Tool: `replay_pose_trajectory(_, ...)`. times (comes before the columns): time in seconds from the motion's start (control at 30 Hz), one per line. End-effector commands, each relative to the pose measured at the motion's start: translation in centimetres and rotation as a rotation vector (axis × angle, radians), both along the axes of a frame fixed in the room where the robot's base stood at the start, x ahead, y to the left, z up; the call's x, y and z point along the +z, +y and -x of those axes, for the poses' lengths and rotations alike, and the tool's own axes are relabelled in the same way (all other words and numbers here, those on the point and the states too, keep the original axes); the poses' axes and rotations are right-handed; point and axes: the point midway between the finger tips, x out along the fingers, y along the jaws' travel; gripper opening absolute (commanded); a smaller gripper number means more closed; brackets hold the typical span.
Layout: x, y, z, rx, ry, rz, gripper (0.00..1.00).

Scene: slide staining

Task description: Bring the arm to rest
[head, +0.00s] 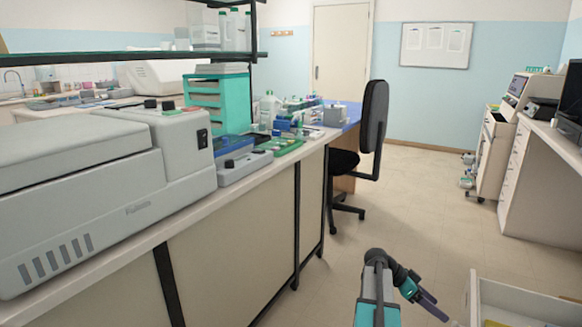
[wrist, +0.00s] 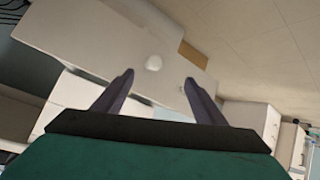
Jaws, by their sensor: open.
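My gripper (wrist: 158,82) is open and empty in the wrist view, with its two dark fingers apart. In the head view my gripper (head: 434,307) shows at the lower right, at the end of my bent arm. It is held out over the floor, close to the left side of a white tray or drawer. The wrist view is tilted and looks past the fingers at pale furniture and the floor. I cannot tell whether the gripper touches anything.
A long bench (head: 230,245) with a grey machine (head: 75,185) runs along the left. A black chair (head: 373,130) stands at its far end. A white open tray or drawer (head: 530,298) is at the lower right. White cabinets (head: 540,185) stand on the right. The floor (head: 420,210) between is clear.

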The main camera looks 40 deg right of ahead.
Motion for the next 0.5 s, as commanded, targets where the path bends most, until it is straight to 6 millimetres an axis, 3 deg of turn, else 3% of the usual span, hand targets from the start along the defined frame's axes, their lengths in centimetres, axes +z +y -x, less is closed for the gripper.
replay_pose_trajectory(0.2, -3.9, 7.2, -5.7, 0.228, 0.042, -0.230, 0.65)
replay_pose_trajectory(0.5, -9.1, 18.7, -10.9, 0.548, 0.114, -0.538, 0.65)
